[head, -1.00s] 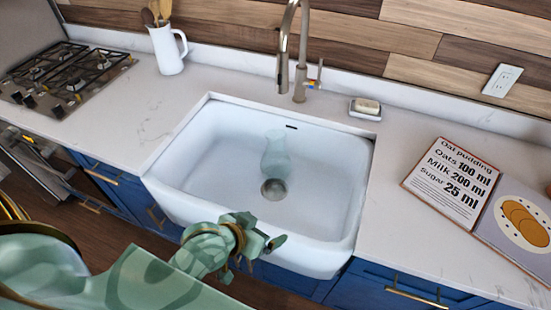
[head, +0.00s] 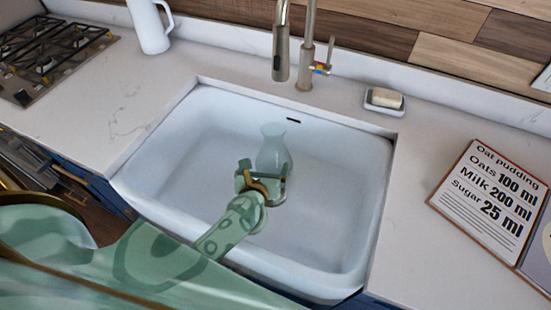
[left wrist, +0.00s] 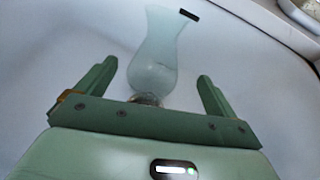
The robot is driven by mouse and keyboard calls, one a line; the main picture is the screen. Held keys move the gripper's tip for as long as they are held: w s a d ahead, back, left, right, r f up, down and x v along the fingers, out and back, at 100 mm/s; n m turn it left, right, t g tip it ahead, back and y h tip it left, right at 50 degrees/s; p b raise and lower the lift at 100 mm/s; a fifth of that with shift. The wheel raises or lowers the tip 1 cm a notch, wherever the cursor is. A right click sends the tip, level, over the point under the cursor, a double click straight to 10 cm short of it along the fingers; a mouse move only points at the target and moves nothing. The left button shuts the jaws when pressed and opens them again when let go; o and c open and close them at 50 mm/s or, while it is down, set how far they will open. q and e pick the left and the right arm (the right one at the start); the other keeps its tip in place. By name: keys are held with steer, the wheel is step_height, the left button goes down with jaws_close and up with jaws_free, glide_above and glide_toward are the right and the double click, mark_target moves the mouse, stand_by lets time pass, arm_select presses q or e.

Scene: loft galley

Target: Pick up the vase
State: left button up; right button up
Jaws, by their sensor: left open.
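The vase (head: 273,147) is pale green, translucent glass with a flared rim. It stands in the white sink (head: 340,200), towards the middle of the basin. My left gripper (head: 262,180) is over the basin, just on the near side of the vase, and hides its lower part in the head view. In the left wrist view the vase (left wrist: 158,52) shows ahead between the two fingers of the left gripper (left wrist: 155,85). The fingers are spread wide and empty, with the vase seeming to lie beyond the tips. My right gripper is not in view.
The faucet (head: 284,50) hangs over the back of the sink. A soap dish (head: 385,101) sits at the back right, a white pitcher (head: 150,25) at the back left by the stove (head: 45,60). A recipe board (head: 490,195) lies on the right counter.

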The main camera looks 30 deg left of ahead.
mark_target(272, 148)
arm_select(q)
steer(key=b+x, duration=0.2)
steer(key=x, duration=0.7)
steer(key=shift+w, duration=0.1)
steer(key=shift+w+a+f+b, duration=0.1)
steer(key=shift+w+a+b, duration=0.1)
steer(key=shift+w+b, duration=0.3)
steer(key=b+x, duration=0.1)
steer(key=x, duration=0.3)
steer(key=shift+w+f+b, duration=0.1)
steer(key=shift+w+b, duration=0.15)
steer(key=shift+b, duration=0.1)
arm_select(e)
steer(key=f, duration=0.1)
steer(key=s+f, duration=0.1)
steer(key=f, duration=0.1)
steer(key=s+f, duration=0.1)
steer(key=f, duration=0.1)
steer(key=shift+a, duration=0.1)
arm_select(q)
steer(key=shift+r, duration=0.25)
steer(key=c, duration=1.9)
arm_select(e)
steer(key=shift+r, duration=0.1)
